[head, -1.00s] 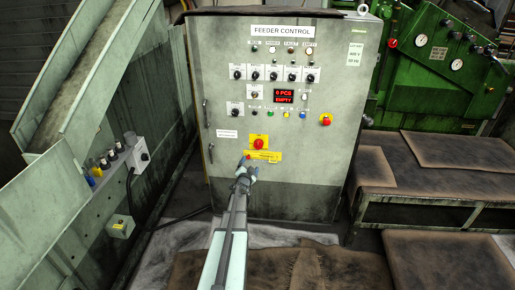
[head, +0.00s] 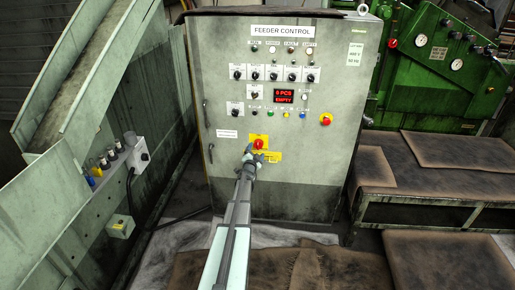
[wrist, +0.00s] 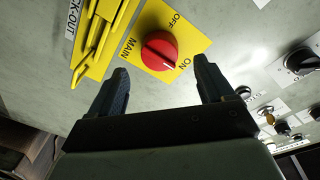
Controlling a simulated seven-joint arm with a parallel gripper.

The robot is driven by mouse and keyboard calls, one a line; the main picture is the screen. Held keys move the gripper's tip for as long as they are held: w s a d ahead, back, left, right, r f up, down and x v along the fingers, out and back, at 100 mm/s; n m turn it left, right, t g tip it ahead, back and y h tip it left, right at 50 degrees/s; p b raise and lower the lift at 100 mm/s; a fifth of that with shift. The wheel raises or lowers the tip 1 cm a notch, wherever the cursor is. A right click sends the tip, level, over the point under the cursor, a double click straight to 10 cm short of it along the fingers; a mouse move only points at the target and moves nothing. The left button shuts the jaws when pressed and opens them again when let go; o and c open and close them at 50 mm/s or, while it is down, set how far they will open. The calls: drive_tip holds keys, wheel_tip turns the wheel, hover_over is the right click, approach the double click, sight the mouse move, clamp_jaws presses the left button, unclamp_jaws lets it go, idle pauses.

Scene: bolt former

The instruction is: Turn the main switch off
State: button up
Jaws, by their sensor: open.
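The main switch is a red round knob (head: 258,144) on a yellow plate low on the grey feeder control cabinet (head: 215,90). In the wrist view the knob (wrist: 158,50) has a white mark that points toward the word ON; OFF is printed on the other side of the plate. My gripper (head: 250,154) is at the switch, partly covering the plate's lower left. In the wrist view my gripper (wrist: 161,66) is open, with one dark finger on each side of the knob's near edge. I see no contact with the knob.
A yellow lock-out hasp (wrist: 97,40) sits beside the switch plate; it also shows in the head view (head: 270,157). Another red knob on yellow (head: 326,119) is at the cabinet's right. Several selector knobs and lamps are above. A chute (head: 70,80) stands at left.

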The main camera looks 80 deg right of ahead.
sight(258, 146)
drive_tip(key=d, duration=0.4)
drive_tip(key=shift+s+d, duration=0.25)
drive_tip(key=shift+d, duration=0.15)
drive_tip(key=shift+c, duration=0.2)
drive_tip(key=c, duration=1)
